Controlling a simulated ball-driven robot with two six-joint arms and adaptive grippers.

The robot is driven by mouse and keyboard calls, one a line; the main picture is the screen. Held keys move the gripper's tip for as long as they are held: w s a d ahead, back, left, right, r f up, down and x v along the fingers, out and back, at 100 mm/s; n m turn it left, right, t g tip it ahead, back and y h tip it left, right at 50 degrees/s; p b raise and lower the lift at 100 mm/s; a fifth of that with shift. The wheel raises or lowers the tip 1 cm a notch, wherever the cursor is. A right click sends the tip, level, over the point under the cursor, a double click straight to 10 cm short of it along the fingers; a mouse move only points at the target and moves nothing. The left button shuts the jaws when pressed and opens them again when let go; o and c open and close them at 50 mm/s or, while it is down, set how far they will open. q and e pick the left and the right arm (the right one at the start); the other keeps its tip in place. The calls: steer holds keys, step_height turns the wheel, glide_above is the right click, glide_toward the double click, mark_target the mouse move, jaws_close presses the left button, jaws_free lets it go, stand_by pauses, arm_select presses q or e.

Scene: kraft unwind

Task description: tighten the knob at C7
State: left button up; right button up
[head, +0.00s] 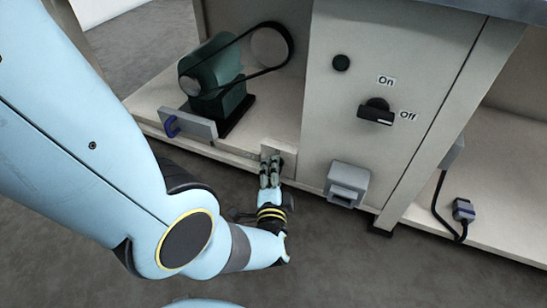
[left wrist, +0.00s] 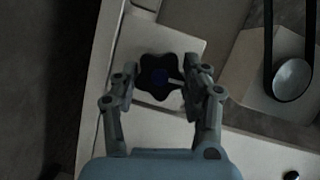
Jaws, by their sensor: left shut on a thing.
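In the head view my left gripper (head: 270,172) is at the low front edge of the machine, at the small pale plate (head: 281,152). The gripper hides the knob there. No C7 label can be read. My right gripper is not in view.
A green motor (head: 217,72) with a black belt (head: 289,45) stands in the open bay. A switch (head: 376,111) marked On and Off and a grey box (head: 346,184) are to the right.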

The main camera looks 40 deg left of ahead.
arm_select(q)
steer(key=shift+s+f, duration=0.25)
steer(key=shift+s, duration=0.1)
steer(key=o, duration=1.2)
steer(key=shift+w+r, duration=0.1)
steer(key=shift+c, duration=0.2)
steer(key=shift+w, duration=0.1)
steer(key=shift+r, duration=0.15)
step_height(320, 180, up, 10)
steer(key=shift+a, duration=0.1)
